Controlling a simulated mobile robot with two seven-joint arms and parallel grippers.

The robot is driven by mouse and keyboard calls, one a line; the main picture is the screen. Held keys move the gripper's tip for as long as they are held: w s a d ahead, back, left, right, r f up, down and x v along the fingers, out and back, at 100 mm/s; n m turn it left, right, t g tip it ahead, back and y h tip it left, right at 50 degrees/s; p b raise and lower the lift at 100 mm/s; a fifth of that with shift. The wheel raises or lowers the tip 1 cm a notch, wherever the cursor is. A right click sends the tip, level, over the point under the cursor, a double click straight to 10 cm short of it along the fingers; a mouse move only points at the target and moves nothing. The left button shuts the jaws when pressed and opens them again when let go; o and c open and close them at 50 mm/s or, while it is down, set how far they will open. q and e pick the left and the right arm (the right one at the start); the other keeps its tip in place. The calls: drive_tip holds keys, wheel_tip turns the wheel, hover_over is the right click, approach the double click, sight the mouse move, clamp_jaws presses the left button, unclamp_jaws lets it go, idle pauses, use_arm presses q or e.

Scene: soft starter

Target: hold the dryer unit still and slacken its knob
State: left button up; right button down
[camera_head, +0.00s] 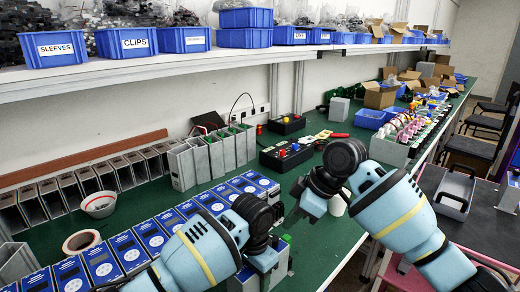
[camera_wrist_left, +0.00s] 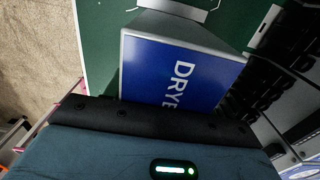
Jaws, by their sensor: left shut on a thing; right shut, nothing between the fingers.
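The dryer unit (camera_wrist_left: 180,72) is a grey box with a blue face lettered "DRYE", the rest cut off, in the left wrist view. In the head view its grey body (camera_head: 281,268) shows at the front edge of the green bench, mostly behind my left arm. My left gripper (camera_head: 273,250) is shut on the dryer unit. My right gripper (camera_head: 311,204) is shut and empty, above the bench, up and right of the unit and apart from it. I cannot make out the knob; the left arm and gripper cover much of the unit.
A row of blue-faced devices (camera_head: 154,237) runs along the bench at the left, with grey housings (camera_head: 85,187) behind. A tape roll (camera_head: 81,242) lies nearby. Black control boxes (camera_head: 286,153) stand farther back. A white cup-like item (camera_head: 337,206) is beside my right gripper.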

drive_tip(key=shift+r, duration=0.5)
use_arm(q)
drive_tip(key=o, duration=1.4)
drive_tip(key=shift+o, duration=0.2)
drive_tip(key=shift+r, duration=0.1)
wheel_tip(320, 180, up, 12)
drive_tip(key=shift+f, duration=0.1)
use_arm(e)
drive_tip(key=shift+d+f, duration=0.1)
drive_tip(key=shift+d, duration=0.05)
